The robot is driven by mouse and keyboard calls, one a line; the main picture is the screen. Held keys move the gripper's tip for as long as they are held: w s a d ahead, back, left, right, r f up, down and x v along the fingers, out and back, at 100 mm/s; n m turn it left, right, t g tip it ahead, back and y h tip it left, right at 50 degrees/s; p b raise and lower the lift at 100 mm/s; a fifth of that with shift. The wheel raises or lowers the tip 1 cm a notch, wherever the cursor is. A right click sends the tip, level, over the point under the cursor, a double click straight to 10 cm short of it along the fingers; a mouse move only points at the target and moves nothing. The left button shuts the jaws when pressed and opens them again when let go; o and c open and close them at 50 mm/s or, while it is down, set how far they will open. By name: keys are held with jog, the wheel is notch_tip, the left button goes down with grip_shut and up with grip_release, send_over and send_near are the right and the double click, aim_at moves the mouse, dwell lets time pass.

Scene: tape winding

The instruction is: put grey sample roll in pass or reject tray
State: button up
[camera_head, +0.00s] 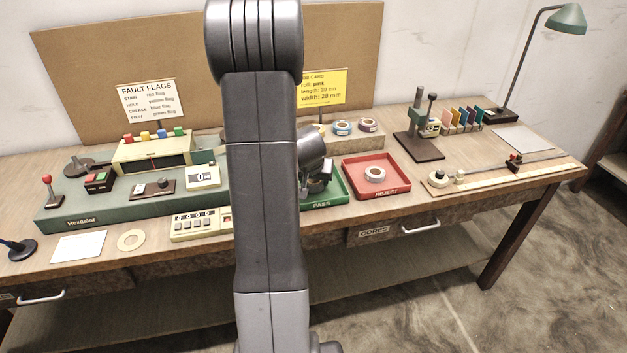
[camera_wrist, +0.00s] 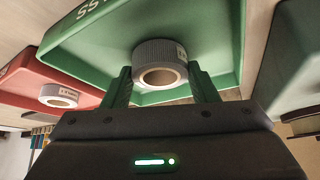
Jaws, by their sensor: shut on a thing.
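The grey sample roll (camera_wrist: 158,60) is between the two fingers of my gripper (camera_wrist: 163,84) in the wrist view, and the gripper is shut on it. The roll is over the green PASS tray (camera_wrist: 225,38); I cannot tell whether it touches the tray floor. The PASS tray also shows in the head view (camera_head: 338,190), partly hidden behind my arm and gripper. The red REJECT tray (camera_head: 358,166) is just right of it and holds a pale roll (camera_head: 375,173), also seen in the wrist view (camera_wrist: 59,95).
Tape rolls (camera_head: 342,127) stand on a ledge behind the trays. A dark stand (camera_head: 420,146) and a ruler board (camera_head: 500,174) lie to the right. A green winding machine (camera_head: 110,209) and a keyed counter box (camera_head: 196,225) are left of my arm.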

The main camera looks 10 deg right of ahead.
jog(key=shift+f, duration=0.1)
jog(key=o, duration=1)
jog(key=shift+s+r, duration=0.1)
jog(key=shift+r, duration=0.5)
jog(key=p+v, duration=0.1)
jog(key=v, duration=1)
jog(key=shift+s+a, duration=0.15)
jog(key=shift+f, duration=0.2)
jog(key=b+x, duration=0.1)
jog(key=x, duration=1.1)
jog(key=shift+r, duration=0.2)
